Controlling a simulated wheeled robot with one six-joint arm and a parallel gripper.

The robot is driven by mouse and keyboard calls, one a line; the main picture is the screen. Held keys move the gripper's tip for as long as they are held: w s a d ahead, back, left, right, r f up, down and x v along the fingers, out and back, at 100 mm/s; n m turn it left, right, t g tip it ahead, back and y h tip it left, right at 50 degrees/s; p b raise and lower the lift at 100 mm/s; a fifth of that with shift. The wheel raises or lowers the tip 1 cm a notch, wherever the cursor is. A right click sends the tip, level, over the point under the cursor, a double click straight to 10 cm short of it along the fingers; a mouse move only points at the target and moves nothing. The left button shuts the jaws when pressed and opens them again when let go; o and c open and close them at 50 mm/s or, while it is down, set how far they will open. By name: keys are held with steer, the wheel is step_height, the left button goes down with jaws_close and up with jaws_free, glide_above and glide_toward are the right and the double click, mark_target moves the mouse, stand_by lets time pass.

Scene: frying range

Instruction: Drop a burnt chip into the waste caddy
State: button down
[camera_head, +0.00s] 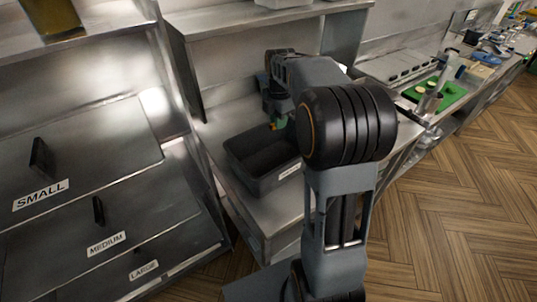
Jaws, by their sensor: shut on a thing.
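The waste caddy (236,160) is a dark grey, open, rectangular bin with a white label on its front, standing on the steel counter left of my arm. My gripper (279,124) is small and partly hidden by my own arm, at the caddy's far side, and looks to be above its back rim. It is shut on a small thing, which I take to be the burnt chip. The chip's shape and colour cannot be made out here. The caddy's inside is dark, and I cannot tell what lies in it.
Sloping steel bins marked SMALL (41,195), MEDIUM and LARGE stand at the left. A steel shelf (262,20) hangs over the counter behind the caddy. The wooden floor (455,215) at right is clear.

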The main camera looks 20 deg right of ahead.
step_height(320, 180, down, 6)
steer(key=b, duration=0.4)
steer(key=shift+s+d+r+b, duration=0.15)
steer(key=shift+b, duration=0.2)
steer(key=c, duration=1)
jaws_free()
steer(key=shift+c, duration=0.2)
steer(key=shift+r, duration=0.1)
step_height(320, 180, up, 14)
steer(key=shift+f+p, duration=0.15)
steer(key=shift+p, duration=0.4)
